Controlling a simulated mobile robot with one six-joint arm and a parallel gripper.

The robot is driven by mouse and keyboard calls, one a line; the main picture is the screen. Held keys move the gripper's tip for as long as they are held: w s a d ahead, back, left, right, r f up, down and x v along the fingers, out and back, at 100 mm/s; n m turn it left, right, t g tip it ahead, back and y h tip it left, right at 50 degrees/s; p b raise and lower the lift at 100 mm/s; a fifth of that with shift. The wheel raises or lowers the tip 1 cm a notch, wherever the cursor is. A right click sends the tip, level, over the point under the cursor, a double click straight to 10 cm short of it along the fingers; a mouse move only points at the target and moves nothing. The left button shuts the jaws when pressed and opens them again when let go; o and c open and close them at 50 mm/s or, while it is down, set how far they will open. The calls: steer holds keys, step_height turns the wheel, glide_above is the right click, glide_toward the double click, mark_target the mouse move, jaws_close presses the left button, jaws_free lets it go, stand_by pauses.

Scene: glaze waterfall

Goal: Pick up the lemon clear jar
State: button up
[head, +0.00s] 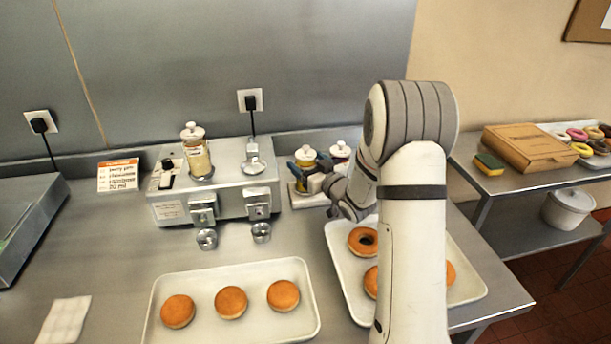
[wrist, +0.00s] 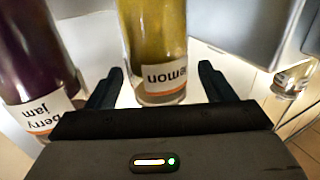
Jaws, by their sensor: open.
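The lemon clear jar (head: 306,154) stands upright on a white tray on the counter, with a white lid and yellow contents. In the wrist view the lemon jar (wrist: 157,45) appears upside down, its label reading "lemon". My gripper (head: 309,171) is open at the jar, and in the wrist view its fingers (wrist: 161,74) are on either side of the jar's lower part. Gaps show between jar and fingers, so it is not clamped. My gripper hides part of the jar in the head view.
A dark berry jam jar (wrist: 40,60) stands close beside the lemon jar; its white lid (head: 340,149) shows in the head view. A metal filling machine (head: 230,175) holding another jar (head: 196,158) is to the left. Trays of doughnuts (head: 312,320) lie in front.

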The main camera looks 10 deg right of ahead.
steer(key=x, duration=0.3)
steer(key=shift+w+p, duration=0.25)
steer(key=shift+p, duration=0.1)
steer(key=shift+c, duration=0.2)
jaws_close()
stand_by(0.3)
